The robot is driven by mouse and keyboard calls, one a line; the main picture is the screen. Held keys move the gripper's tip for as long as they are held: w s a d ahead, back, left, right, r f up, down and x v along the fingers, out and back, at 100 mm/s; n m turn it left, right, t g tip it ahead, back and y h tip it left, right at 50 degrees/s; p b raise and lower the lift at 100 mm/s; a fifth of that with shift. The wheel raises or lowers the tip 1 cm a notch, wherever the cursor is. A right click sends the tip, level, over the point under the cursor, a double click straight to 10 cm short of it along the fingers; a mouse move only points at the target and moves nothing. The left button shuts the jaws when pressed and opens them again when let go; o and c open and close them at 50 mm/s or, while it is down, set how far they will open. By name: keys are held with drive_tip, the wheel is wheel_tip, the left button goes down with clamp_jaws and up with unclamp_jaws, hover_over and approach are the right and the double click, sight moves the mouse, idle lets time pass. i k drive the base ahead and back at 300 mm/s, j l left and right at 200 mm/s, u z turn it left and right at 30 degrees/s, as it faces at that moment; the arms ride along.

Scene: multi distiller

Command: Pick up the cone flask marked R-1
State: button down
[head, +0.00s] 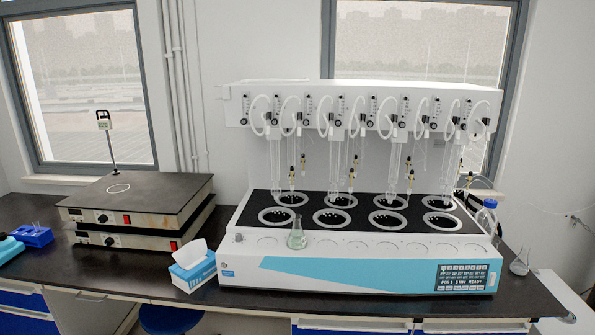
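A second clear cone flask (520,263) stands on the dark bench at the right, beside the distiller. Both are too small for any marking to be read, so I cannot tell which is R-1. My gripper is not in view.
A blue-capped bottle (487,217) stands at the distiller's right end. A tissue box (193,272) sits in front left. Stacked hot plates (135,207) and a blue rack (33,236) are further left. Glass tubes hang above the distiller's round wells. Some dark bench top (50,262) is bare.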

sight(296, 240)
drive_tip(key=z, duration=0.1)
drive_tip(key=i+j+u, duration=0.15)
drive_tip(key=i+j, duration=0.15)
drive_tip(key=i, duration=0.2)
drive_tip(key=i+j+u, duration=0.15)
drive_tip(key=i, duration=0.4)
drive_tip(key=i+j+u, duration=0.2)
drive_tip(key=i, duration=0.3)
drive_tip(key=j, duration=0.1)
